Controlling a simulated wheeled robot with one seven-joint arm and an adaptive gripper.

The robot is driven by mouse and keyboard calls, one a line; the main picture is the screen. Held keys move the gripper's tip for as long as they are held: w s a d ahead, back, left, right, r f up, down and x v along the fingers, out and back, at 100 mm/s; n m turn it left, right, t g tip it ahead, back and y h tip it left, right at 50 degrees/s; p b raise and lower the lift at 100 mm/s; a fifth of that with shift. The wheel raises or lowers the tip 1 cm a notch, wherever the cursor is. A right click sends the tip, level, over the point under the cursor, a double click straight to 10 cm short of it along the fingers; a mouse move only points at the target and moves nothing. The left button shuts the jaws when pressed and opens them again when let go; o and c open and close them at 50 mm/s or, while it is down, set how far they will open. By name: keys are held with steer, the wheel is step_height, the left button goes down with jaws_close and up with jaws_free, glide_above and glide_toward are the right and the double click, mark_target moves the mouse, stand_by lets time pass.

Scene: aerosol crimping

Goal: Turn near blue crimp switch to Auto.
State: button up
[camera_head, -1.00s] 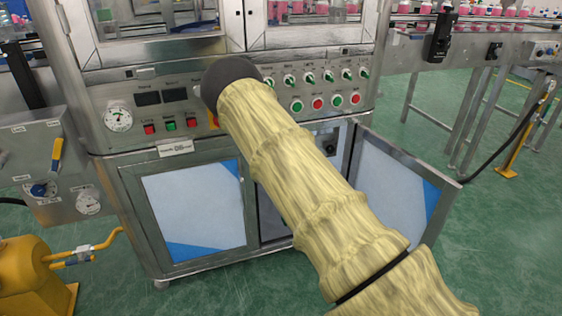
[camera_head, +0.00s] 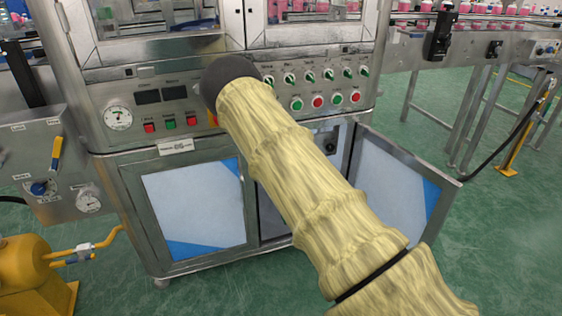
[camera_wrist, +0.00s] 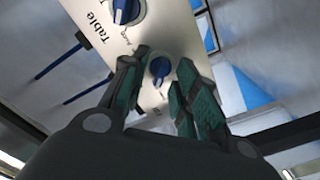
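A blue rotary switch (camera_wrist: 160,68) on a pale metal plate (camera_wrist: 150,42) shows between my fingertips in the wrist view. Its pointer looks tilted; its label is hidden. A second blue switch (camera_wrist: 125,10) sits farther up the plate, beside the word "Table", with small "Auto" lettering near it. My gripper (camera_wrist: 161,62) is open, with one dark green finger on each side of the nearer switch. I cannot tell whether either finger touches it. In the head view my sleeved arm covers the gripper and the plate.
The machine's front panel (camera_head: 155,118) carries a gauge, coloured buttons and a row of green switches. Below it, a cabinet door (camera_head: 410,190) stands open at the right. A yellow unit (camera_head: 35,275) stands at lower left.

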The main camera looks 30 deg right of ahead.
steer(key=v, duration=1.1)
steer(key=shift+s, duration=0.4)
steer(key=shift+a, duration=0.15)
